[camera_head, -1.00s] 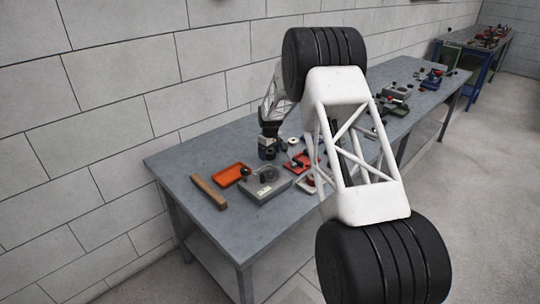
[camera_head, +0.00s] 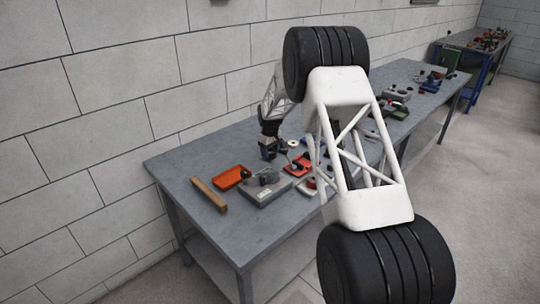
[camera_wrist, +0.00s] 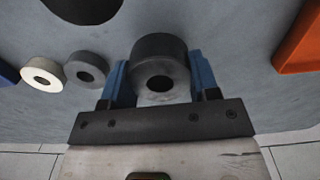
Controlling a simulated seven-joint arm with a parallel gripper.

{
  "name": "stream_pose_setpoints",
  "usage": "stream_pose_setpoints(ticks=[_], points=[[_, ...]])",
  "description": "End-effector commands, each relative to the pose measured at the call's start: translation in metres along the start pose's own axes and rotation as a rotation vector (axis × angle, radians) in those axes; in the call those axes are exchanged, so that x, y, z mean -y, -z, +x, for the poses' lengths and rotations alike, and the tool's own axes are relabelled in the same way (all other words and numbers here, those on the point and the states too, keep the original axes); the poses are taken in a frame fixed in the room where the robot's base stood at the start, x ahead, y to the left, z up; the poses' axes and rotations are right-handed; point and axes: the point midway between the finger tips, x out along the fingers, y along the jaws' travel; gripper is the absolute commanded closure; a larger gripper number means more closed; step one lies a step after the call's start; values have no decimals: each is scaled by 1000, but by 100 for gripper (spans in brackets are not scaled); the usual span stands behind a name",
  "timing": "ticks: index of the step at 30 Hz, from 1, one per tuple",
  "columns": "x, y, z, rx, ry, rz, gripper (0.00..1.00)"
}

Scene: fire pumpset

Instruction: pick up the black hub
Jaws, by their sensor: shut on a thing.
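The black hub (camera_wrist: 160,48) is a dark cylinder with a round hole in its end face. In the wrist view it sits between the two blue fingers of my gripper (camera_wrist: 161,84), which are shut on it, one at each side. In the head view my gripper (camera_head: 268,150) is small and hangs over the far side of the grey table, behind the orange tray. The hub cannot be made out clearly there. I cannot tell whether the hub touches the table.
A white ring (camera_wrist: 42,75) and a grey ring (camera_wrist: 86,69) lie left of the hub. An orange tray (camera_head: 229,178), a grey box (camera_head: 268,190) and a wooden bar (camera_head: 209,194) are at the table's near left. Red parts (camera_head: 299,165) lie to the right. The table (camera_head: 240,228) front is bare.

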Motion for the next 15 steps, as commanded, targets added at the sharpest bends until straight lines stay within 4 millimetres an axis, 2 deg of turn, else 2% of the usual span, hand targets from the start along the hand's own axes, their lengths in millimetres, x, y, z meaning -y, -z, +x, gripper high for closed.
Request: stream_pose_setpoints(ticks=[9, 15], points=[[0, 0, -47, -2, -1, 0, 83], [0, 0, -71, -1, 0, 0, 83]])
